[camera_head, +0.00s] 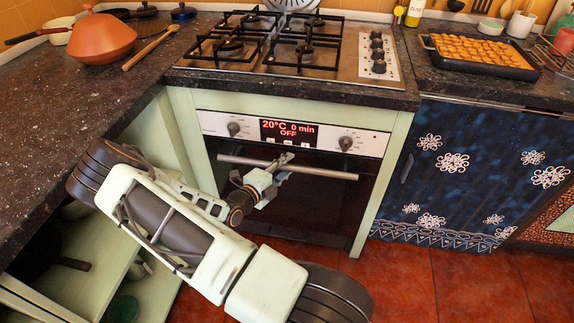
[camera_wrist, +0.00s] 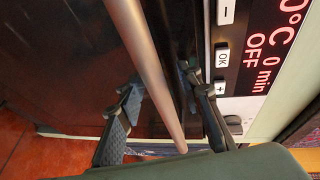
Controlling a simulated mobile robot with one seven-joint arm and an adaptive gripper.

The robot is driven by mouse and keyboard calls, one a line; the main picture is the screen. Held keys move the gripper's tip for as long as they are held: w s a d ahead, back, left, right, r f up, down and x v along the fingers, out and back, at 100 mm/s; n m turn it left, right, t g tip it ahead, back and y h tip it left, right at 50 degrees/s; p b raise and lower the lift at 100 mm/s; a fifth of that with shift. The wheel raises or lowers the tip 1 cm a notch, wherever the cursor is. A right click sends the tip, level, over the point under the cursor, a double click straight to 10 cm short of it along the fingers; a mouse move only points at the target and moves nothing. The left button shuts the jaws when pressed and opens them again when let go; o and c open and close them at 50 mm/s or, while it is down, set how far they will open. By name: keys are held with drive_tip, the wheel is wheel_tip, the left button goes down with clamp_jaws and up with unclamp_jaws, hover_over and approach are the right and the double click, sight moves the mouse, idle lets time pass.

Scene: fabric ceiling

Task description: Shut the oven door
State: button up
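The oven (camera_head: 292,190) is set under the cooktop. Its dark door (camera_head: 313,205) looks upright and close to the frame; I cannot tell whether a narrow gap remains at the top. A long metal handle (camera_head: 325,172) runs across the door's upper part and crosses the wrist view (camera_wrist: 150,65). My gripper (camera_head: 284,163) is at the handle's middle. In the wrist view my gripper (camera_wrist: 160,88) is open, with one finger on each side of the handle. Contact with the bar is not clear. Part of the door is hidden behind my arm.
The control panel (camera_head: 215,122) is just above the handle and reads OFF. An open green cabinet (camera_head: 95,255) stands at left, close to my arm. A blue patterned cabinet (camera_head: 470,165) stands at right. Red tiled floor (camera_head: 410,275) is clear at lower right.

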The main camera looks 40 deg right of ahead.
drive_tip(key=v, duration=1.1)
drive_tip(key=shift+a, duration=0.2)
drive_tip(key=shift+r, duration=0.1)
